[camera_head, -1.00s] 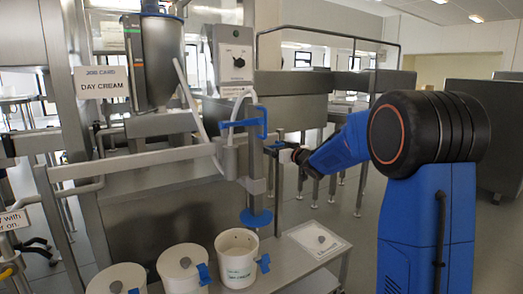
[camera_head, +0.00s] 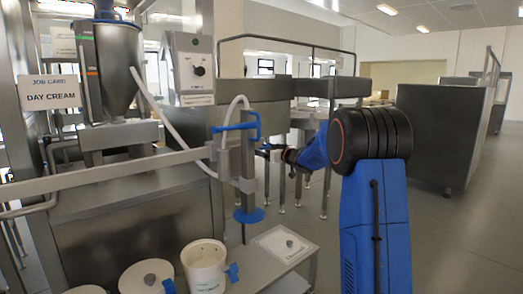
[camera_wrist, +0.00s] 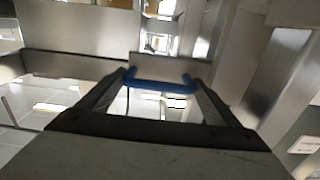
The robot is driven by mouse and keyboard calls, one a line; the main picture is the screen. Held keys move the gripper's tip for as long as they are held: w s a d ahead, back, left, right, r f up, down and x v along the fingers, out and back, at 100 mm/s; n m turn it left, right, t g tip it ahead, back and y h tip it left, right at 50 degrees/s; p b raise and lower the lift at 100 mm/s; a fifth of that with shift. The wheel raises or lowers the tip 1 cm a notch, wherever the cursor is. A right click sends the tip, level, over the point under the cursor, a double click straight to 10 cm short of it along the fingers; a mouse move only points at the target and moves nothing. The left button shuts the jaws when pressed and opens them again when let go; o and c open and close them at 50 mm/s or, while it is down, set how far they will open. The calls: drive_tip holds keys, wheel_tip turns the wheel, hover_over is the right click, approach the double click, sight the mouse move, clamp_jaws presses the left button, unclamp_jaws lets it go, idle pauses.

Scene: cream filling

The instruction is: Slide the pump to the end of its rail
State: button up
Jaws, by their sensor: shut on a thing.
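The pump (camera_head: 247,165) is an upright grey cylinder with a blue handle (camera_head: 236,128) on top and a blue disc (camera_head: 249,215) at its lower end. It hangs at the right end of the visible part of a horizontal steel rail (camera_head: 120,177). A pale hose runs to it. My gripper (camera_head: 266,150) comes from the right and meets a blue part of the pump. In the wrist view, a blue bar (camera_wrist: 160,86) lies between my fingertips (camera_wrist: 160,78), and my gripper is shut on it. The head view shows the fingertips only small.
An open white pail (camera_head: 204,280) stands below and left of the pump. Lidded pails (camera_head: 146,281) stand farther left. A flat plate (camera_head: 283,244) with a grey knob lies on the bench right of the pail.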

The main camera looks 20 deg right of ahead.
drive_tip(key=shift+d, duration=0.15)
drive_tip(key=o, duration=1.2)
drive_tip(key=v, duration=1.7)
drive_tip(key=shift+s, duration=0.15)
drive_tip(key=shift+r, duration=0.1)
